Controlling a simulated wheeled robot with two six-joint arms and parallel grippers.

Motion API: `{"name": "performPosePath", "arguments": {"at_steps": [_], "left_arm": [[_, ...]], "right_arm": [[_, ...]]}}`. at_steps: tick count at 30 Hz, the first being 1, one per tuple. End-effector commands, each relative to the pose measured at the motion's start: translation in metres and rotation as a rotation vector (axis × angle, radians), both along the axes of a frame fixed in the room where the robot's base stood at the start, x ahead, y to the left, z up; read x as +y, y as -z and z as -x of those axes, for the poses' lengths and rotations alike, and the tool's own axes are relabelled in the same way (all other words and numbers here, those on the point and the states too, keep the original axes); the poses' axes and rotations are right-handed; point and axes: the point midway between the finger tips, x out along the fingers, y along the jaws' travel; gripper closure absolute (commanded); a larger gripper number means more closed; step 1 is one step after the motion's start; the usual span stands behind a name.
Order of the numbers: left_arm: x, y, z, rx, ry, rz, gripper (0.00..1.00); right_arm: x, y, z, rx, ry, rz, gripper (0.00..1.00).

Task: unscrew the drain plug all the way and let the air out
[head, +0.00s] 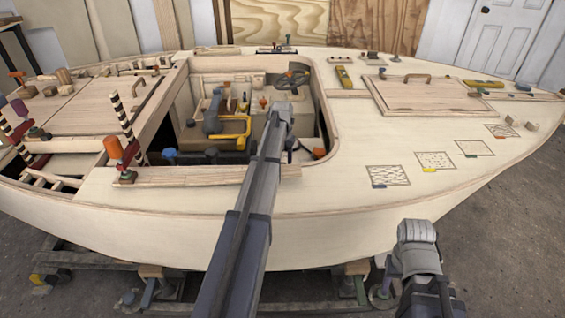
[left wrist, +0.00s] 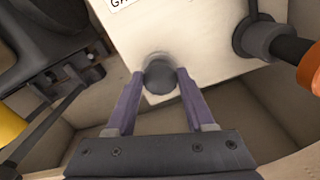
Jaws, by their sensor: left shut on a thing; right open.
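In the left wrist view, the two purple fingers of my left gripper (left wrist: 160,88) are closed on the sides of a dark grey round plug (left wrist: 160,75). The plug sits on the face of a cream box (left wrist: 195,35), below a partly cut-off label. How far it is unscrewed I cannot tell. In the head view my left arm reaches over the near side of the hull into the cockpit, and the plug cannot be made out there. My right gripper (head: 416,230) is open and empty, outside the hull at the lower right.
A dark fitting with an orange end (left wrist: 308,68) stands right of the plug. A striped post (head: 122,115) stands left of the opening. The near right deck (head: 330,185) has bare room.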

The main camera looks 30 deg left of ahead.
Motion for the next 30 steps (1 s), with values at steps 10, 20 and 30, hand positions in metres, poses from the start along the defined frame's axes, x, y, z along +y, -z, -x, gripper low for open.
{"name": "performPosePath", "arguments": {"at_steps": [10, 20, 30], "left_arm": [[0.0, 0.0007, 0.0032, 0.006, -0.016, 0.001, 1.0], [0.0005, 0.0006, 0.0024, 0.004, -0.015, 0.0, 0.3], [0.0005, 0.0001, 0.0008, 0.001, -0.014, 0.0, 0.16]], "right_arm": [[0.0, 0.0007, 0.0, 0.0, 0.0, 0.0, 0.5], [0.0, 0.0006, 0.0, 0.0, 0.0, 0.0, 0.5], [0.0, 0.0001, 0.0, 0.0, 0.0, 0.0, 0.5]]}}
